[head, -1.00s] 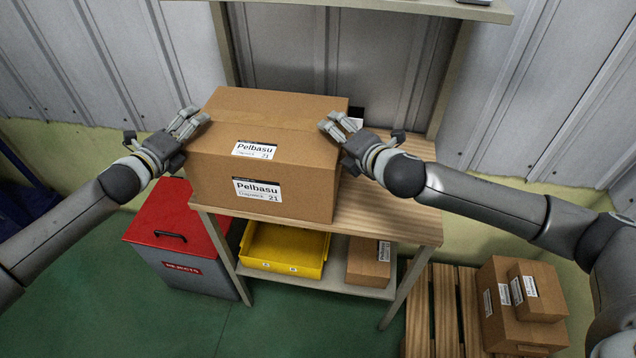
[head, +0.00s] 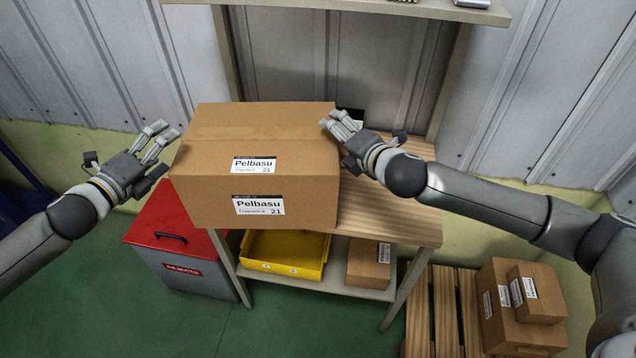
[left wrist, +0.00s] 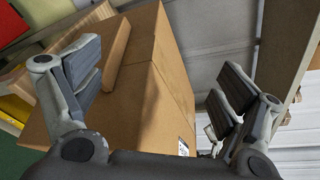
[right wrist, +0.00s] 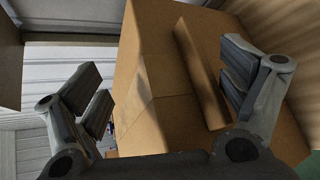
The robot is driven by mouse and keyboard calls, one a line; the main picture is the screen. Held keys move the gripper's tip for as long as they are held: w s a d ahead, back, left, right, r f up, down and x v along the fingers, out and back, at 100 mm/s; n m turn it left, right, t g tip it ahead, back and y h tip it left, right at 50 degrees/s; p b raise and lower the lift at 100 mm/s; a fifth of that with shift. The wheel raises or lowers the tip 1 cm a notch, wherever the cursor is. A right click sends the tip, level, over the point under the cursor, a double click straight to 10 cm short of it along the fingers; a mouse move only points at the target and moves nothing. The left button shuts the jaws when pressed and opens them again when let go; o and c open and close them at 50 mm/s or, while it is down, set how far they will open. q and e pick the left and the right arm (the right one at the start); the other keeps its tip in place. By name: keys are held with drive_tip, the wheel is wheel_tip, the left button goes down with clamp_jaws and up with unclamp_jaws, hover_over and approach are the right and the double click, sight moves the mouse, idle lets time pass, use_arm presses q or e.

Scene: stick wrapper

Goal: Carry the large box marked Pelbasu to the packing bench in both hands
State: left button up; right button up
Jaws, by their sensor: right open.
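The large brown Pelbasu box (head: 255,145) sits on the packing bench (head: 385,215), its labels facing me. Its left and front sides reach past the bench's front-left corner; I cannot tell if it lies flat. My left gripper (head: 162,150) is open, just left of the box and apart from it. My right gripper (head: 340,140) is open at the box's right top edge; contact is unclear. The box (left wrist: 150,105) fills the space between the open left fingers, with a raised strip on its side. The right wrist view also shows a strip on the box (right wrist: 160,80).
A red-lidded rejects bin (head: 165,225) stands left of the bench. A yellow tray (head: 285,272) and a small box (head: 368,265) are on the lower shelf. Stacked boxes (head: 520,300) sit on a pallet (head: 443,315) at right. An upper shelf (head: 345,10) hangs above.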

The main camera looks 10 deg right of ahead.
drive_tip(key=shift+s+d, duration=0.2)
drive_tip(key=shift+d, duration=0.05)
use_arm(q)
drive_tip(key=shift+s+a+f, duration=0.1)
drive_tip(key=shift+s+a, duration=0.05)
drive_tip(key=shift+s, duration=0.4)
drive_tip(key=shift+s+a+f, duration=0.1)
drive_tip(key=shift+s+a, duration=0.05)
drive_tip(key=shift+s, duration=0.35)
use_arm(e)
drive_tip(key=v, duration=1.2)
drive_tip(key=shift+w+a, duration=0.1)
